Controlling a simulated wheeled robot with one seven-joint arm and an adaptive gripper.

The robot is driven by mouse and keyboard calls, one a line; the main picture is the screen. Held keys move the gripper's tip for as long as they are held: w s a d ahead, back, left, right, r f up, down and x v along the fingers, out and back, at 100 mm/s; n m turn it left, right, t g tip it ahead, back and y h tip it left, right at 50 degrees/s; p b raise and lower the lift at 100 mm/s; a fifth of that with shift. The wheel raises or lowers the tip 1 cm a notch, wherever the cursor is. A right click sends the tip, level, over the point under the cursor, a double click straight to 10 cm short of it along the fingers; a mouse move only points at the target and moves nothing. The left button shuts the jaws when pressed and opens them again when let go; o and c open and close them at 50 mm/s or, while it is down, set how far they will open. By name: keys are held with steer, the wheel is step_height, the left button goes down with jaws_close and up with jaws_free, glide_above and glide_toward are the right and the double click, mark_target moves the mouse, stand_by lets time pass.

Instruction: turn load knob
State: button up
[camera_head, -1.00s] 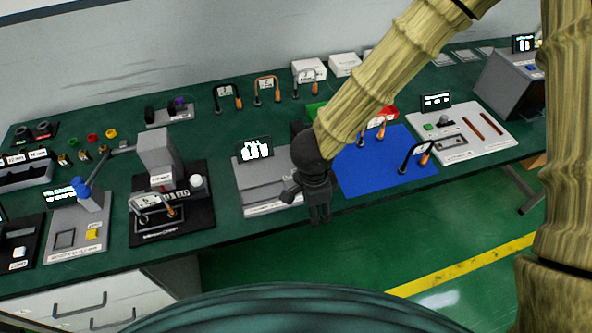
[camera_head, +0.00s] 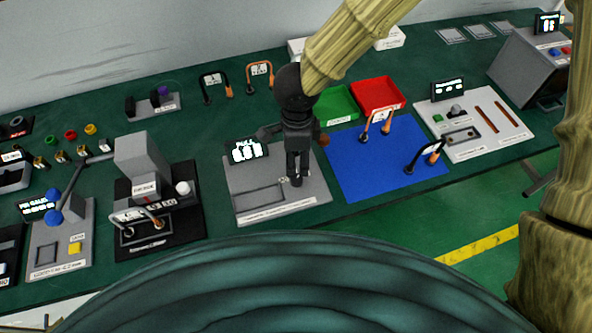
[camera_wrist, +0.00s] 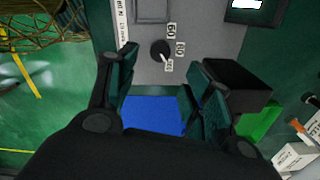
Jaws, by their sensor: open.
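A round black knob (camera_wrist: 160,49) with a light pointer sits on a grey panel (camera_wrist: 207,35) in the wrist view, next to white number labels. My gripper (camera_wrist: 161,66) is open, with one dark finger on each side of the knob's place in that picture. Nothing is between the fingers, and I cannot tell how high they are above the knob. In the head view my gripper (camera_head: 296,182) points down over the right part of the grey panel (camera_head: 245,207). It hides the knob there.
A lit display (camera_head: 246,150) stands at the panel's back edge, close to my gripper. To the right are a blue mat (camera_head: 365,170), a green bin (camera_head: 338,106) and a red bin (camera_head: 377,94). A black-based device (camera_head: 150,225) stands to the left.

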mark_target(295, 178)
steer(key=f, duration=0.9)
steer(key=shift+a+f, duration=0.1)
steer(key=shift+a, duration=0.1)
steer(key=c, duration=1)
